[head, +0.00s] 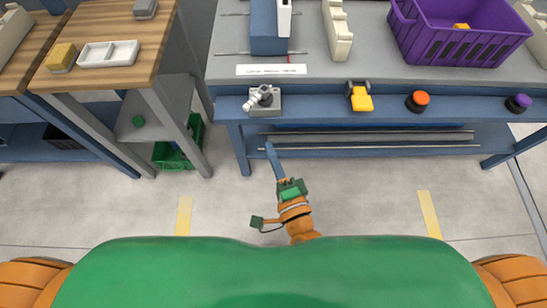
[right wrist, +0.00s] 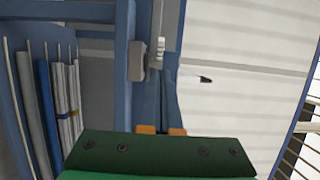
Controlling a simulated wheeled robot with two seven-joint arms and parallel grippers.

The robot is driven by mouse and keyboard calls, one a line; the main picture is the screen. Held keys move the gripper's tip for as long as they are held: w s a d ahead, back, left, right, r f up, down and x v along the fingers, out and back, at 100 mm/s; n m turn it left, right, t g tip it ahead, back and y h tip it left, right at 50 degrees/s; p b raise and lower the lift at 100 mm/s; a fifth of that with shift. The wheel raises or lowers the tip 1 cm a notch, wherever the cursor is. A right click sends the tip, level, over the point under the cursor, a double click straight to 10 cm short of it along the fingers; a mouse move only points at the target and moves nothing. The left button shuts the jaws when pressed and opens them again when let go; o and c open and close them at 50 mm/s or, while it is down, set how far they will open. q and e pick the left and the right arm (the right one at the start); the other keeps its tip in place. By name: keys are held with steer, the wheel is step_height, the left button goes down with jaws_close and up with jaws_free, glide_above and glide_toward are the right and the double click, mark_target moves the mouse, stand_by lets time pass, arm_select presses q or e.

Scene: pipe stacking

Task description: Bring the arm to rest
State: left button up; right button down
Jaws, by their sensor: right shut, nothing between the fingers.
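My right gripper (head: 289,183) shows in the head view below the workbench's front edge, over the floor, at the end of my orange and green forearm. It is shut and holds nothing. My left gripper is not in view.
The grey workbench (head: 370,62) carries a purple crate (head: 445,40), and its front ledge holds a metal fixture (head: 262,101) and several buttons. Long pipes (right wrist: 55,95) lie under it. A wooden table (head: 115,70) and green crate (head: 182,148) stand left. Floor in front is clear.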

steer(key=shift+v, duration=0.9)
steer(key=shift+a, duration=0.15)
steer(key=s+d+f+n+g+h+p, duration=0.1)
steer(key=s+d+f+n+g, duration=0.25)
steer(key=f, duration=0.35)
steer(key=s+d+f+n+g+h, duration=0.1)
steer(key=s+d+f+n+g, duration=0.2)
steer(key=f, duration=0.5)
steer(key=s+d+f+n+g+h+p, duration=0.1)
steer(key=s+f+n+g, duration=0.2)
steer(key=f, duration=0.4)
steer(key=s+d+f+n+g+h, duration=0.1)
steer(key=s+d+f+n+g, duration=0.2)
steer(key=s, duration=0.4)
steer(key=s+d+f+n+g+h, duration=0.2)
steer(key=s+d+f+n+g, duration=0.1)
steer(key=s+d, duration=0.5)
step_height(320, 180, down, 3)
steer(key=shift+s+d+r+n+p, duration=0.2)
steer(key=shift+d+n+p, duration=0.15)
steer(key=shift+n, duration=0.2)
